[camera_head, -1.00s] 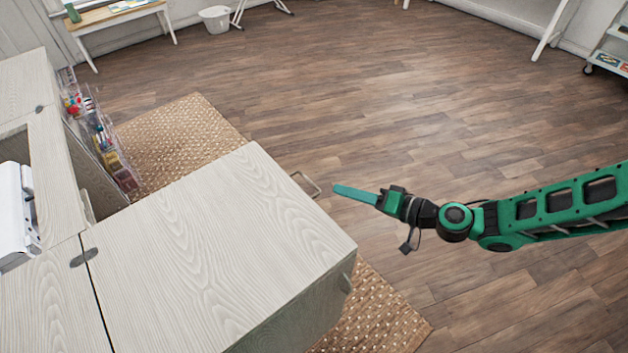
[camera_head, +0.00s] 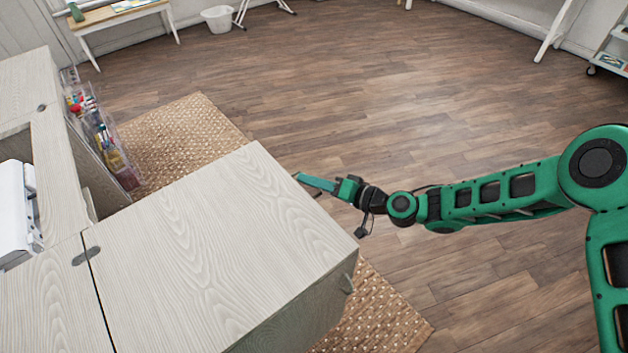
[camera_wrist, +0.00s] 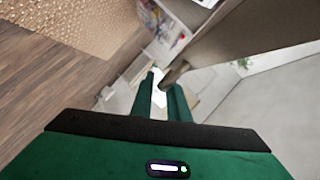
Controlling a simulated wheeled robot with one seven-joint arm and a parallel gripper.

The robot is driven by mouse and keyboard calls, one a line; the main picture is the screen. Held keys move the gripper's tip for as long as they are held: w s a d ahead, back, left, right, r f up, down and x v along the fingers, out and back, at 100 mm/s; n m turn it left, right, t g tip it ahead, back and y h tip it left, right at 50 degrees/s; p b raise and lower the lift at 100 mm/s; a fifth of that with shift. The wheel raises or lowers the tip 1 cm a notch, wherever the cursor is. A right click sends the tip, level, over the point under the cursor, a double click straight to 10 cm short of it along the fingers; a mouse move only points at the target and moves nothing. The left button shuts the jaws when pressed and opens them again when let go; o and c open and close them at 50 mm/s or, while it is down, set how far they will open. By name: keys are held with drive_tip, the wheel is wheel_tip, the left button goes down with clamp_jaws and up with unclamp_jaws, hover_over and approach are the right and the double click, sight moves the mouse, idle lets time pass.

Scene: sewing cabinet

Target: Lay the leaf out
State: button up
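The pale wood-grain leaf (camera_head: 210,245) of the sewing cabinet lies flat, level with the neighbouring top, with a hinge plate (camera_head: 86,256) at its left seam.
A white machine (camera_head: 14,210) sits in the cabinet opening at left. A clear rack of sewing supplies (camera_head: 105,140) hangs on the cabinet's side. A woven rug (camera_head: 180,140) lies under the cabinet. The wooden floor (camera_head: 400,110) beyond is free.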

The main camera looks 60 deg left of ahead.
drive_tip(key=shift+c, duration=0.4)
clamp_jaws()
drive_tip(key=shift+f, duration=0.15)
idle(0.9)
